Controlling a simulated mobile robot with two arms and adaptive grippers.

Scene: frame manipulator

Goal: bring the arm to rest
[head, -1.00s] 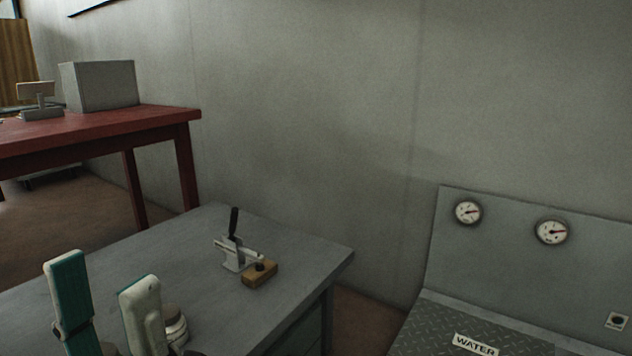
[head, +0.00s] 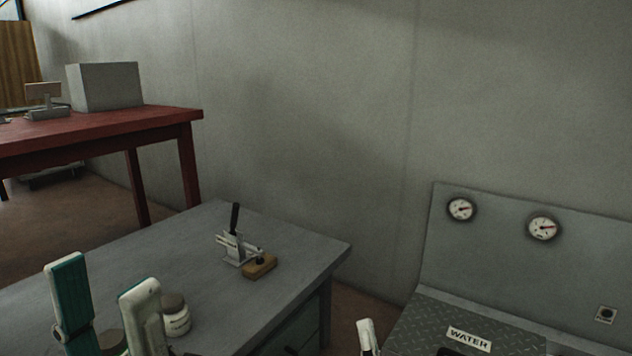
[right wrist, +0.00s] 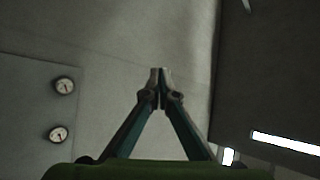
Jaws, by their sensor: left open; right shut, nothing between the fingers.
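My left gripper (head: 103,277) is at the lower left of the head view, with its two green and white fingers spread apart and nothing seen between them. It is in front of the grey table (head: 185,262). My right gripper (head: 367,330) shows only as a pale tip at the bottom edge of the head view, between the table and the water panel. In the right wrist view its fingertips (right wrist: 160,75) meet, with nothing held. The rest of the right arm is mostly hidden.
A toggle clamp (head: 232,250) with a wooden block (head: 260,267) stands on the grey table. A lidded jar (head: 175,320) is right of my left gripper. A WATER-labelled panel (head: 485,295) with two gauges stands at right. A red table (head: 120,124) holds a grey box (head: 105,86).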

